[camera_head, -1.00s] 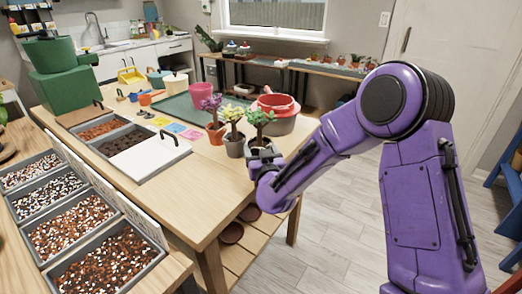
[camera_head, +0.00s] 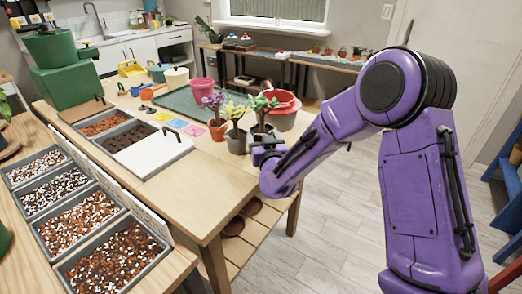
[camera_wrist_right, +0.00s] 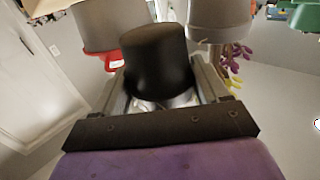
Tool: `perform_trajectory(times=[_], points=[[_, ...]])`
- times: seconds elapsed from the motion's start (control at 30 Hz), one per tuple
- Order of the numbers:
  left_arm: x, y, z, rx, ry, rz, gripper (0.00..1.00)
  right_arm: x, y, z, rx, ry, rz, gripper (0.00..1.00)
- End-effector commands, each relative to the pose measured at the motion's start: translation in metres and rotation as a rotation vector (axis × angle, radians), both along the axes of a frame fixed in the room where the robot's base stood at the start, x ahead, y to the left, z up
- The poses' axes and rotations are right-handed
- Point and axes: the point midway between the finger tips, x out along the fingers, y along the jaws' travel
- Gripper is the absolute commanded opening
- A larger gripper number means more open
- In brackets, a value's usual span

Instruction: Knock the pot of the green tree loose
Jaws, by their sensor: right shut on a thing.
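The green tree (camera_head: 262,103) stands at the right end of a row of small potted trees near the table's right edge. My right gripper (camera_head: 265,143) is at its pot from the front right and hides most of that pot in the head view. In the right wrist view, which is upside down, the dark pot (camera_wrist_right: 155,60) sits between the two fingers, and the gripper is shut on it. The pot's rim and soil are hidden there. I cannot tell whether the pot touches the table. My left gripper is not in view.
The yellow tree (camera_head: 234,112) stands close on the left, with the purple tree (camera_head: 213,100) beyond it. A grey pot with a red bowl (camera_head: 283,102) is just behind. A white lidded tray (camera_head: 150,155) and bins of pebbles (camera_head: 85,225) lie to the left.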

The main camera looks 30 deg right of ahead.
Motion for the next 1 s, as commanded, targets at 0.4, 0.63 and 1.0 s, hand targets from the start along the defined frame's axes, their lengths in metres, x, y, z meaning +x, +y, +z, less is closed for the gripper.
perform_trajectory(times=[0.4, 0.63, 1.0], points=[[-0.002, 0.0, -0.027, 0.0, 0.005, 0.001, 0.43, -0.001, 0.0, -0.039, 0.001, 0.007, 0.0, 0.46], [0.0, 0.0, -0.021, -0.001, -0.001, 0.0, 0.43, -0.002, -0.001, -0.034, 0.001, 0.007, -0.001, 0.46], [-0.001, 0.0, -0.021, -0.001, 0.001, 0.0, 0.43, -0.001, 0.0, -0.032, 0.001, 0.003, 0.0, 0.46]])
